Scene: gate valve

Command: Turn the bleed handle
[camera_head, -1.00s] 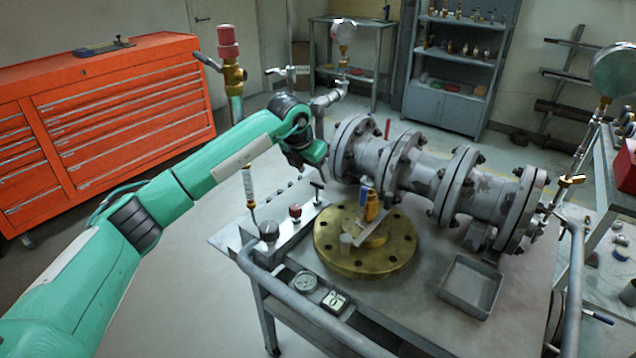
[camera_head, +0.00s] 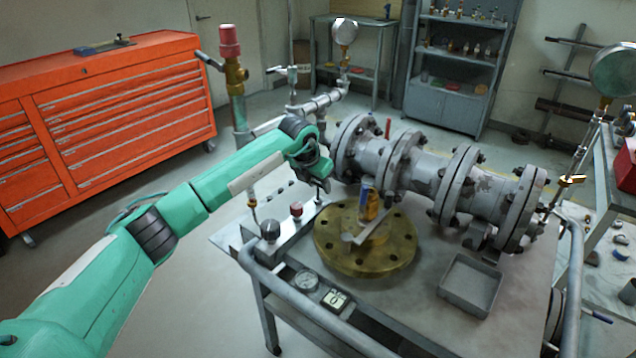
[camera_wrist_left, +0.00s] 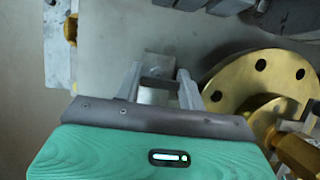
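My left gripper (camera_head: 322,188) is at the left end of the flanged pipe, low over the far end of the grey valve block (camera_head: 292,222). In the left wrist view its two fingers (camera_wrist_left: 160,92) stand apart. A dark crosspiece shows between them, with a grey block (camera_wrist_left: 156,66) just beyond. I cannot tell whether the crosspiece is the bleed handle or part of the gripper. In the head view the arm hides the block's far end, so no handle shows clearly there. My right gripper is out of view.
A brass flange (camera_head: 338,252) with a valve fitting on top lies right of the block; it also shows in the left wrist view (camera_wrist_left: 225,82). The flanged pipe (camera_head: 425,176) is behind it.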

